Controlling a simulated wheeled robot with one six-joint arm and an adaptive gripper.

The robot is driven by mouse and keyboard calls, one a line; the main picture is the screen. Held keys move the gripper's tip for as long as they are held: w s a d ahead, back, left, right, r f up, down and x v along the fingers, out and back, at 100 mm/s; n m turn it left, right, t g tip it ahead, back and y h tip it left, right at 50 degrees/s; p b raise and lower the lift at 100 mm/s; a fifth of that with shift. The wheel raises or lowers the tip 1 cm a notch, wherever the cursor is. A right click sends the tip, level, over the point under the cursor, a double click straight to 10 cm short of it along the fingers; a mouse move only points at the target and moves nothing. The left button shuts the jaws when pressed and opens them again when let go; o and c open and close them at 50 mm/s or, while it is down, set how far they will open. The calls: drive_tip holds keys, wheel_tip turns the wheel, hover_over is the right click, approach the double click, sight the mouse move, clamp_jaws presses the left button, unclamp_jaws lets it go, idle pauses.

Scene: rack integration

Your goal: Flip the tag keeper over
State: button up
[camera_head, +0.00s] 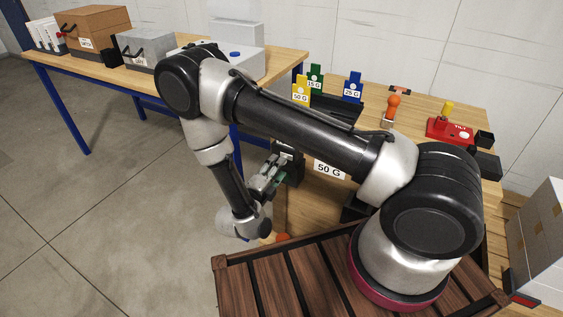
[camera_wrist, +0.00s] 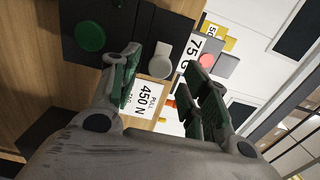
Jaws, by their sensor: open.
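My gripper (camera_head: 268,177) is open and empty beside a dark block at the left edge of the workbench (camera_head: 310,205). In the wrist view, my gripper's fingers (camera_wrist: 163,84) stand apart, with a white "PULL 450 N" label (camera_wrist: 150,98) showing between them. A grey piece with a round end (camera_wrist: 160,60) lies beyond the fingers on a dark panel (camera_wrist: 138,18), next to a green round button (camera_wrist: 90,36). I cannot tell for sure which part is the tag keeper; the grey piece may be it. My arm hides part of the bench.
Yellow (camera_head: 300,89), green (camera_head: 316,77) and blue (camera_head: 352,86) tags stand upright in a black holder at the bench's back. A red "TILT" device (camera_head: 450,130) and an orange-topped piece (camera_head: 392,104) stand to their right. A second table (camera_head: 160,85) holds boxes.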

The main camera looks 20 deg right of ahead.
drive_tip(key=shift+x, duration=2.05)
clamp_jaws()
